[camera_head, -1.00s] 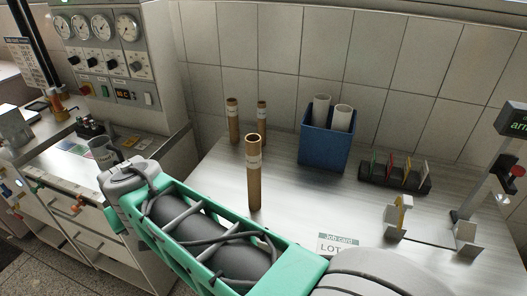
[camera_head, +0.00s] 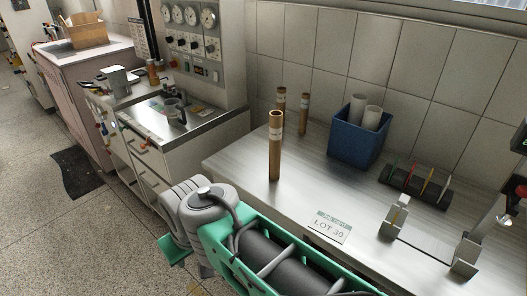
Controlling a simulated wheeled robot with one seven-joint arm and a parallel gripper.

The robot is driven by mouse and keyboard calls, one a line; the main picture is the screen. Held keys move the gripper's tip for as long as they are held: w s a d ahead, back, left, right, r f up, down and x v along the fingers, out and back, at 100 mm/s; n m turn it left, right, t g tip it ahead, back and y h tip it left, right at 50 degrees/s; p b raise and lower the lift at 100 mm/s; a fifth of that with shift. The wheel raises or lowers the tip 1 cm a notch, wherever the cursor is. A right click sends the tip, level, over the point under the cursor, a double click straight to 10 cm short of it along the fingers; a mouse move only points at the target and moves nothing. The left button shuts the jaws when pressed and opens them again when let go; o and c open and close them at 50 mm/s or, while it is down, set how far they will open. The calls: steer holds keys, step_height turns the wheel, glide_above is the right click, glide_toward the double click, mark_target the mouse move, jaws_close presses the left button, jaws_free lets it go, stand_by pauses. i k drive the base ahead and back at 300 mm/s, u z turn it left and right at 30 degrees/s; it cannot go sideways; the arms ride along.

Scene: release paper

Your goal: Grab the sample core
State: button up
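Three brown cardboard cores with pale labels stand upright on the metal worktop. The front core (camera_head: 275,150) is nearest to me, close to the left edge of the top. Behind it stand a second core (camera_head: 281,99), partly hidden by the front one, and a third core (camera_head: 304,115) a little to the right. I cannot tell from the picture which one is meant as the sample core. My green and grey arm crosses the bottom of the view, in front of the worktop. My gripper's fingers do not show.
The worktop (camera_head: 240,163) also carries a blue bin (camera_head: 353,146) with two white rolls, a dark rack (camera_head: 415,187) with coloured tabs, a "LOT 30" card (camera_head: 329,226) and a metal stand (camera_head: 393,213). A gauge cabinet (camera_head: 196,45) stands left; open floor (camera_head: 90,235) lies lower left.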

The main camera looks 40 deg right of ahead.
mark_target(275, 133)
steer(key=u, duration=0.1)
steer(key=i, duration=0.65)
steer(key=z, duration=1.9)
steer(key=k, duration=1.15)
steer(key=u, duration=1.05)
steer(key=i, duration=1)
steer(key=u, duration=0.2)
